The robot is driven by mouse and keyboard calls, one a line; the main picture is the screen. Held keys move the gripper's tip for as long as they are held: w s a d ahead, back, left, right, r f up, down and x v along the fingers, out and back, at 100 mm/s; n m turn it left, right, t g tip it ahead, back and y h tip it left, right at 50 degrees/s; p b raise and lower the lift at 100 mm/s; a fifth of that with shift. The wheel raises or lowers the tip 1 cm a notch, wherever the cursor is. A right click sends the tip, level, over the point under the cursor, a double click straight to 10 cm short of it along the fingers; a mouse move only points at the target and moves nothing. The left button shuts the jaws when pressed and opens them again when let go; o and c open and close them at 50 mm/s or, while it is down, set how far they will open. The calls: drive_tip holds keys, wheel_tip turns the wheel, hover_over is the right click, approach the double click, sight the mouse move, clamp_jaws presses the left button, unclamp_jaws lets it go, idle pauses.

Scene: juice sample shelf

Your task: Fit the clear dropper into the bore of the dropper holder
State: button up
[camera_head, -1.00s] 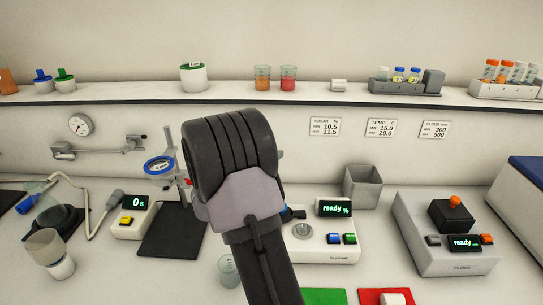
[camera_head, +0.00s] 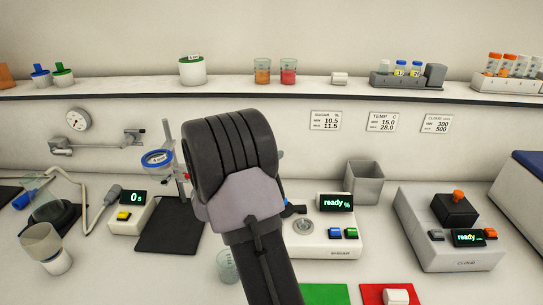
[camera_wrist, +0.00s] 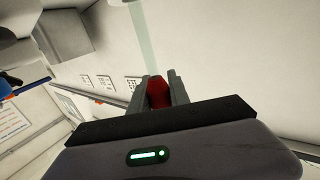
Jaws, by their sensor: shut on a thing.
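In the wrist view my gripper (camera_wrist: 159,76) is shut on the clear dropper. The dropper's red bulb (camera_wrist: 158,94) sits between the two grey fingers. Its pale see-through tube (camera_wrist: 141,30) points away from the fingers and runs out of the top of the picture. In the head view my own arm hides the gripper and the dropper. I cannot tell for sure which thing is the dropper holder. A small white piece (camera_head: 339,78) lies on the shelf, but no bore can be made out in it.
The shelf (camera_head: 130,93) also holds a white jar (camera_head: 192,70), two juice beakers (camera_head: 275,71), a grey vial rack (camera_head: 398,82) and a white tube rack (camera_head: 508,86). Below stand a sugar meter (camera_head: 322,240), a cloud meter (camera_head: 455,245), a grey bin (camera_head: 363,184) and a ring stand (camera_head: 165,160).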

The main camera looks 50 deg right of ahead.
drive_tip(key=shift+f+b, duration=2.15)
drive_tip(key=shift+b, duration=0.15)
drive_tip(key=o, duration=0.9)
